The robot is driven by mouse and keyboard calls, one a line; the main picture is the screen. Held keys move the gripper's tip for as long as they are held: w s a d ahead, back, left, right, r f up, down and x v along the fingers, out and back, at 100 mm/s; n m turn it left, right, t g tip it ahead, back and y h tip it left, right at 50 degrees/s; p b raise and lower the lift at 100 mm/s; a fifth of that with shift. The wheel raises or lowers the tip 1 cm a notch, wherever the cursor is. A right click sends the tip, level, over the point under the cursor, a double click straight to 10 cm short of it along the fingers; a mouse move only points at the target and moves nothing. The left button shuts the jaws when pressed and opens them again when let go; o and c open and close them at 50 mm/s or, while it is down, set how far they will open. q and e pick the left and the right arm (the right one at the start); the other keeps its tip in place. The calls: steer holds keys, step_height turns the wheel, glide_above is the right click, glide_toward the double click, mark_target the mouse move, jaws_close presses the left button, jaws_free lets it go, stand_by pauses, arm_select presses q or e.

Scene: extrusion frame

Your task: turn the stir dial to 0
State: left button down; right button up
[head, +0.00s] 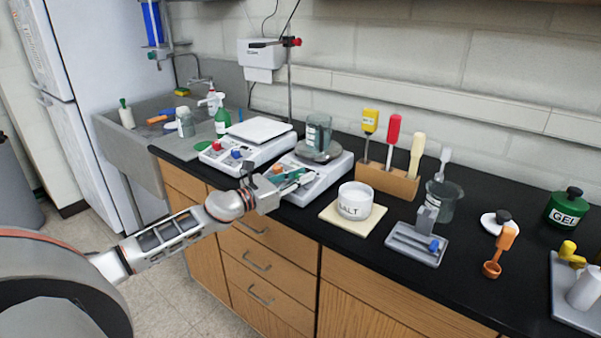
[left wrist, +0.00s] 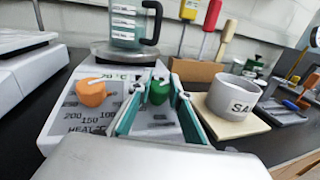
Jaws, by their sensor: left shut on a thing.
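The hot-plate stirrer (head: 328,176) is a white unit on the black bench, with a beaker (head: 319,132) on its round plate. In the left wrist view, its front panel carries an orange heat dial (left wrist: 91,92) on the left and a green stir dial (left wrist: 160,91) on the right. My left gripper (head: 291,178) is at this panel, its two teal-edged fingers on either side of the green dial and shut on it. The dial's scale is hidden by the fingers, so its setting cannot be read. My right gripper is not in view.
Left of the stirrer is another white unit (head: 247,146) with red and blue knobs. To the right, the salt bowl (head: 355,201) stands on a pale board, with a wooden tool rack (head: 388,180) behind. A grey tray (head: 416,244) lies farther right. A stand rod rises behind.

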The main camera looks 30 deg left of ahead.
arm_select(q)
steer(key=shift+r, duration=0.1)
steer(key=c, duration=1.8)
jaws_free()
steer(key=shift+s, duration=0.15)
steer(key=shift+s+a+f, duration=0.1)
steer(key=shift+s+f, duration=0.1)
steer(key=shift+s, duration=0.1)
steer(key=v, duration=1.1)
steer(key=shift+a+r, duration=0.1)
steer(key=shift+r, duration=0.05)
